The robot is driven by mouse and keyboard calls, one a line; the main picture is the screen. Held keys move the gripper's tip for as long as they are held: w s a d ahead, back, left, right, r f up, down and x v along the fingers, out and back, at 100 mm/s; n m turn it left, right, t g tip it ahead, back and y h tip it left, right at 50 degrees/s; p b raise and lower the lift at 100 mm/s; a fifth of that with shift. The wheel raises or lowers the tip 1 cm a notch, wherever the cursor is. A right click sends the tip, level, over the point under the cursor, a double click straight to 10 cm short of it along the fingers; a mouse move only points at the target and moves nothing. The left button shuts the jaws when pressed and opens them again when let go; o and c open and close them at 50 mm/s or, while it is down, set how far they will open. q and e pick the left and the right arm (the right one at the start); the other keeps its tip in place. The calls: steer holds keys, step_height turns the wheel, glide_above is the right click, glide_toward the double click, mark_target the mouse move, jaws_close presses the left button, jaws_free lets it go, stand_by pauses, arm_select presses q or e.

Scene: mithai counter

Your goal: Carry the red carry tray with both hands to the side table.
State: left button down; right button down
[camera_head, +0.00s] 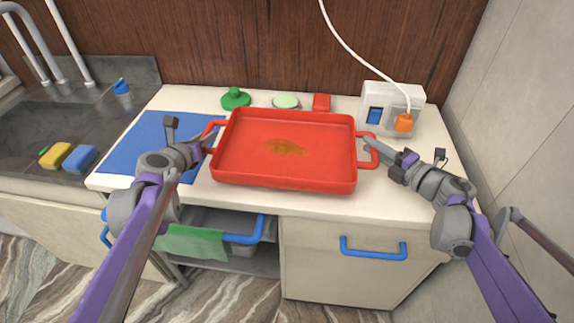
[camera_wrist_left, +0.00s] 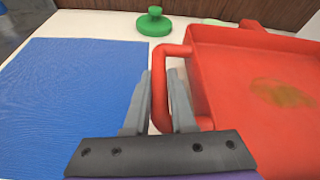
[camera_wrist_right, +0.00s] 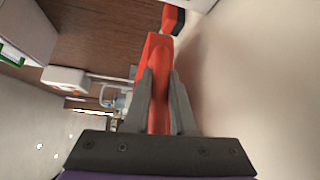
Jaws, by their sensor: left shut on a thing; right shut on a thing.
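The red carry tray (camera_head: 285,172) is over the middle of the white counter, roughly level, with a brownish-yellow smear (camera_head: 286,148) on its floor. I cannot tell whether its underside touches the counter. My left gripper (camera_head: 207,145) is shut on the tray's left handle; in the left wrist view the fingers (camera_wrist_left: 160,95) stand on either side of the red handle bar. My right gripper (camera_head: 371,147) is shut on the right handle; in the right wrist view its fingers (camera_wrist_right: 158,95) flank the red handle.
A blue mat (camera_head: 150,140) lies left of the tray. Behind it are a green knobbed object (camera_head: 235,98), a pale green disc (camera_head: 286,101), a red block (camera_head: 321,103) and a white box (camera_head: 388,98) with an orange plug. The sink is left; a wall is right.

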arm_select(q)
steer(key=shift+f, duration=0.1)
arm_select(e)
steer(key=shift+f, duration=0.1)
